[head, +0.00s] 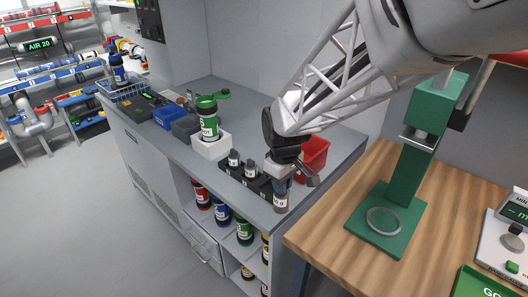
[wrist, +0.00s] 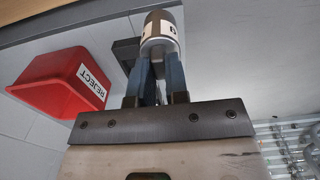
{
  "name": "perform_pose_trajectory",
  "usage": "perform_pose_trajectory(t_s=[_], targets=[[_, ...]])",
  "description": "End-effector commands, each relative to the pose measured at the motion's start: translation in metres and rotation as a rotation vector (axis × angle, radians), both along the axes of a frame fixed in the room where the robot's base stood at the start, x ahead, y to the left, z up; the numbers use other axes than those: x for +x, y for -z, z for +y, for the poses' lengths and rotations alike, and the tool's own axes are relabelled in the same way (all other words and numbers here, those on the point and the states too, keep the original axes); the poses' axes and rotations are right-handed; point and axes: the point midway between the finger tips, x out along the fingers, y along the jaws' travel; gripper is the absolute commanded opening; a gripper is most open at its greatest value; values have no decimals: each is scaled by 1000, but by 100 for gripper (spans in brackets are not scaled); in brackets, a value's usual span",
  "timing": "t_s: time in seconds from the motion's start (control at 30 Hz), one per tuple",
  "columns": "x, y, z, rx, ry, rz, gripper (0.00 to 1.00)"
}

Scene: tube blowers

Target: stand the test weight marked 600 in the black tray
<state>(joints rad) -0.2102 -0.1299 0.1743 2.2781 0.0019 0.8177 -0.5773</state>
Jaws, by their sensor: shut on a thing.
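My gripper (head: 281,184) is shut on a grey cylindrical test weight (head: 281,202) with a white label; its full mark cannot be read. The weight hangs roughly upright below the fingers, by the right end of the black tray (head: 262,187). Whether it is over the tray or just beside it cannot be told. In the wrist view the held weight (wrist: 160,35) shows between the blue fingers. Two other grey weights, a left one (head: 233,158) and a right one (head: 250,168), stand in the tray; their marks are too small to read.
A red bin (head: 315,153), marked REJECT in the wrist view (wrist: 65,85), stands behind my gripper. A green-capped bottle (head: 208,120) stands in a white block (head: 211,147) left of the tray. A green press (head: 400,185) stands on the wooden bench (head: 345,220) at right.

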Motion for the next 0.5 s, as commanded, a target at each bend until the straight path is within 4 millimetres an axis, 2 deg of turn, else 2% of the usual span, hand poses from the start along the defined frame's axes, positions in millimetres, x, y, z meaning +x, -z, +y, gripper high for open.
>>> perform_pose_trajectory(t_s=[0.1, 0.2, 0.5], targets=[[-14, 8, -5, 0, 0, -1, 0], [-20, 12, -7, 1, 0, -1, 0], [-22, 13, -8, 0, 0, -1, 0]])
